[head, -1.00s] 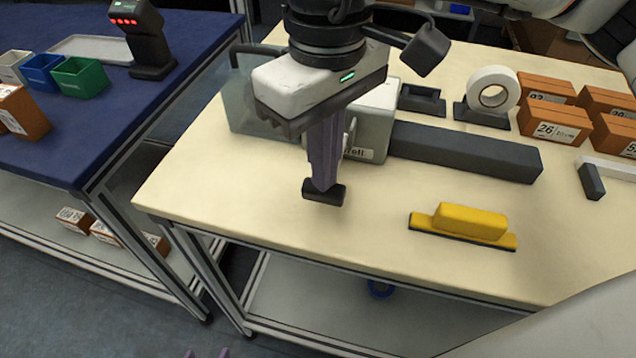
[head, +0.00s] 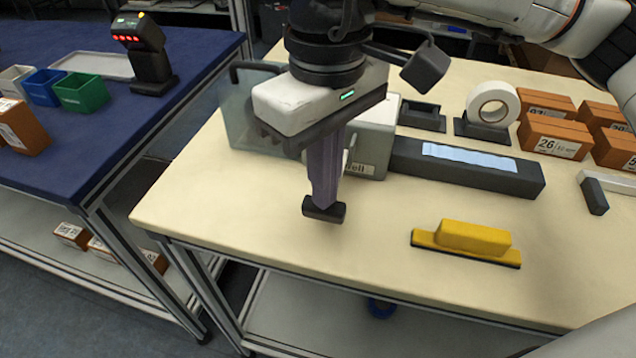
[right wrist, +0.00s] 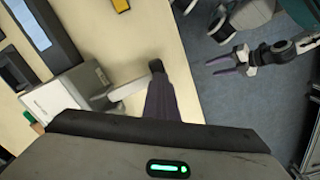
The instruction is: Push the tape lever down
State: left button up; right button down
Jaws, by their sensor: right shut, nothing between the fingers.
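The white tape machine (head: 377,145) stands on the cream table. In the right wrist view its pale lever (right wrist: 125,91) reaches out from the machine and ends in a black grip (right wrist: 155,66). My right gripper (head: 323,196) is shut and empty, pointing down. Its fingertips meet the black grip (head: 324,210) from above, in front of the machine; I cannot tell how firmly they touch. The fingers hide part of the lever. A pale blue strip (head: 467,156) lies on the machine's long dark bar (head: 500,178). My left gripper (right wrist: 224,66) is open and empty in the right wrist view.
A yellow block (head: 468,242) lies near the table's front edge. A white tape roll (head: 492,102) and several brown boxes (head: 553,138) stand behind the bar. A blue table (head: 75,142) with a scanner (head: 146,52) is at left. The table's front left is clear.

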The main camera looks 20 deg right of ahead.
pick_arm(q)
jog(key=r+p, duration=0.1)
jog(key=p, duration=0.1)
jog(key=a+r+p, duration=0.1)
jog(key=p, duration=0.1)
jog(key=r+p, duration=0.2)
jog(key=shift+s+a, duration=0.35)
jog(key=shift+s, duration=0.05)
pick_arm(e)
notch_tip(320, 180, up, 11)
pick_arm(q)
jog(key=shift+w+d+r, duration=0.15)
jog(key=shift+w, duration=0.05)
pick_arm(e)
jog(key=shift+w+r, duration=0.1)
dwell(0.5)
